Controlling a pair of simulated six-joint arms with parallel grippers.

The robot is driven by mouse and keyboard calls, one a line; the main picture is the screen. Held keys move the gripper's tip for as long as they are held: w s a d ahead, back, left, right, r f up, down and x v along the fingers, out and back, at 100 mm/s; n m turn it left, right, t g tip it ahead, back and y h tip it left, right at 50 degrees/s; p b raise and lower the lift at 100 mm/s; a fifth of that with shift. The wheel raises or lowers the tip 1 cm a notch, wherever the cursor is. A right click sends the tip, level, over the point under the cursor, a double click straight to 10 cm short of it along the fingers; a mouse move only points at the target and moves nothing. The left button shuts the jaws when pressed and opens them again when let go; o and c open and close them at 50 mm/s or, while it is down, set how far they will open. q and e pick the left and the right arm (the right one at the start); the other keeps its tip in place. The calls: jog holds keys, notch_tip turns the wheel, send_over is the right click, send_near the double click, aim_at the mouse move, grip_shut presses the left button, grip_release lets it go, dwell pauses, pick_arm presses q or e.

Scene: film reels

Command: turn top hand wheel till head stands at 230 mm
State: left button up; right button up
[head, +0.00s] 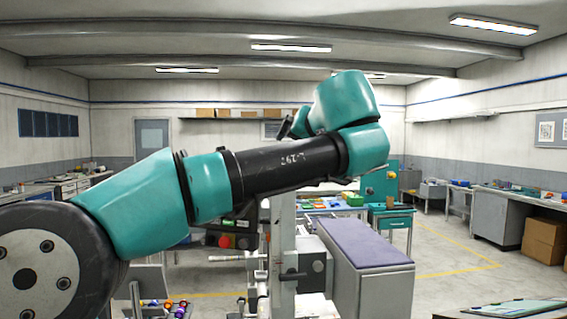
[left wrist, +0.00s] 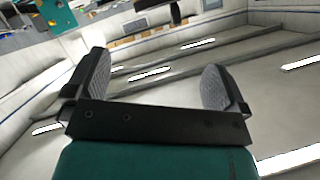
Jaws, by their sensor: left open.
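My left arm crosses the head view and hides much of the machine behind it. My left gripper (left wrist: 157,75) shows in the left wrist view with its two fingers wide apart and nothing between them. The machine's pale upright column (head: 283,235) stands below my arm, with a black handle (head: 292,276) low on it. I cannot make out the top hand wheel, the head or a millimetre reading; the column's upper part is behind my arm. Dark parts (left wrist: 176,12) show beyond the fingers in the left wrist view, too cropped to name. My right gripper is in no view.
A grey block with a purple top (head: 365,243) stands right of the column. A red button (head: 225,241) is left of it. Small coloured parts (head: 172,305) lie at the bottom. Open floor (head: 450,275) lies to the right.

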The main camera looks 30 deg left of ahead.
pick_arm(q)
jog(key=n, duration=0.3)
jog(key=r+n+h, duration=0.1)
jog(key=shift+s+a+r+n+t, duration=0.1)
jog(key=shift+s+a+n+t, duration=0.2)
jog(key=shift+s, duration=0.1)
jog(key=x, duration=1.7)
jog(key=shift+w+f, duration=0.15)
jog(key=shift+f, duration=0.1)
jog(key=shift+c, duration=0.2)
jog(key=c, duration=0.6)
